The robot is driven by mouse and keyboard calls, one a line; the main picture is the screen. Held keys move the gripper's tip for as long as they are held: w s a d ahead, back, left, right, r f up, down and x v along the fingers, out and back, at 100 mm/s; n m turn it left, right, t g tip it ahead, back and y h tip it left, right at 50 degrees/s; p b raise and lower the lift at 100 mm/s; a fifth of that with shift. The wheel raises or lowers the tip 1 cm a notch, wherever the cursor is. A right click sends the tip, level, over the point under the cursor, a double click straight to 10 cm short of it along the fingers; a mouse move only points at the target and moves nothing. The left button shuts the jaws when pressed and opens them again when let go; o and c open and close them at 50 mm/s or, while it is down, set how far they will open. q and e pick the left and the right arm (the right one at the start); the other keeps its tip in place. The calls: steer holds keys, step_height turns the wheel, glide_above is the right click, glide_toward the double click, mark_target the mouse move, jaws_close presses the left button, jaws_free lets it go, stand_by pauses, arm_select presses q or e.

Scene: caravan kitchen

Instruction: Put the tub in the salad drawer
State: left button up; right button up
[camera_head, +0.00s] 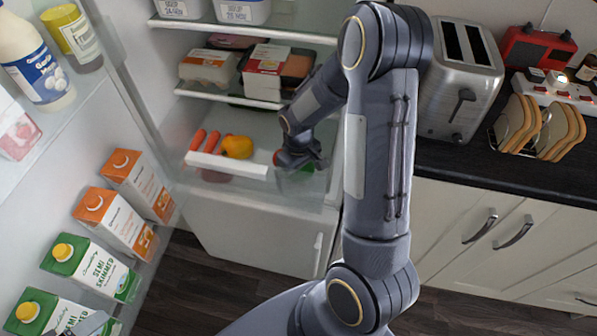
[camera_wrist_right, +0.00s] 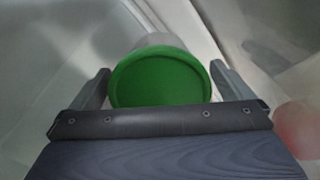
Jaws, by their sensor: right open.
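The tub (camera_wrist_right: 160,82) has a round green lid and lies between the open fingers of my right gripper (camera_wrist_right: 163,88) in the wrist view, with a gap visible on each side. In the head view my right gripper (camera_head: 303,160) reaches into the lower fridge, at the right end of the salad drawer (camera_head: 228,165). Only a bit of green shows beneath it there; the rest of the tub is hidden by the gripper. The drawer has a white front and holds carrots (camera_head: 205,141) and a yellow pepper (camera_head: 237,147). A grey piece (camera_head: 92,326) at the lower left may be my left gripper; its fingers are unclear.
Shelves above hold an egg box (camera_head: 207,66) and other packs (camera_head: 268,60). The open fridge door at left carries several cartons (camera_head: 113,218) and bottles. A blurred reddish round thing (camera_wrist_right: 296,122) is beside my right gripper. A toaster (camera_head: 462,82) stands on the right worktop.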

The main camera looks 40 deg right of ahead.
step_height(320, 180, up, 12)
steer(key=shift+r+p, duration=0.15)
steer(key=shift+p, duration=0.25)
stand_by(0.3)
steer(key=s+a+r+m+t+y, duration=0.1)
steer(key=s+a+r+t+y, duration=0.1)
steer(key=s+a+r, duration=0.3)
steer(key=s+a+r+m+t+y, duration=0.1)
steer(key=s+a+r, duration=0.4)
steer(key=s, duration=0.7)
steer(key=a+m+t+p, duration=0.1)
steer(key=t, duration=0.1)
steer(key=shift+s+a+t+y, duration=0.2)
steer(key=shift+t+y, duration=0.1)
steer(key=shift+y, duration=0.1)
